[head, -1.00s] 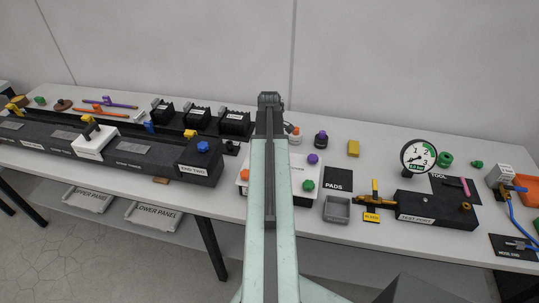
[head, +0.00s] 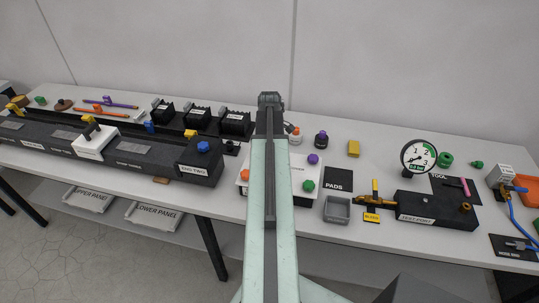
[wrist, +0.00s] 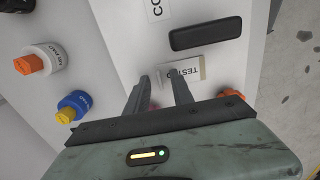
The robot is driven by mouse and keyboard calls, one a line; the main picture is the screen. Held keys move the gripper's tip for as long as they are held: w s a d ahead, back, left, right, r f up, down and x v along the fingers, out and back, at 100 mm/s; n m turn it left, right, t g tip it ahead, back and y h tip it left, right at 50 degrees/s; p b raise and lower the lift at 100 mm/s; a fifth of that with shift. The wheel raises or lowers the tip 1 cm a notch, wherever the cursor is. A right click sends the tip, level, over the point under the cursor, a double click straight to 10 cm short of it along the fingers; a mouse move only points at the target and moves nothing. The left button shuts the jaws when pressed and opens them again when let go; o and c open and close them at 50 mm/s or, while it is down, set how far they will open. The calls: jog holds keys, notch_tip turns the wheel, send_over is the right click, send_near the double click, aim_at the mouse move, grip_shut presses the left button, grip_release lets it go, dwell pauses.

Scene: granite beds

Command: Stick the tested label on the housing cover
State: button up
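The housing cover (head: 280,191) is a white block on the bench with orange, purple and green knobs. My arm hides its middle in the head view. In the wrist view the cover's white top (wrist: 125,35) carries a dark bar and partly visible lettering. The tested label (wrist: 188,70), pale with a tan edge, lies flat on that white surface just beyond my fingertips. My gripper (wrist: 160,78) is above the cover with its two fingers apart and nothing visibly held. The right fingertip overlaps the label's near edge; whether they touch is unclear. My gripper is hidden in the head view.
A white bottle (wrist: 45,58) with an orange cap and a blue bottle (wrist: 72,105) with a yellow cap stand left of the cover. An orange knob (wrist: 232,97) is at its right. A black pads mat (head: 338,178) and grey tray (head: 337,210) lie beside the cover.

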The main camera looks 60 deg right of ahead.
notch_tip(320, 180, up, 8)
jog(key=p, duration=0.8)
jog(key=shift+f, duration=0.1)
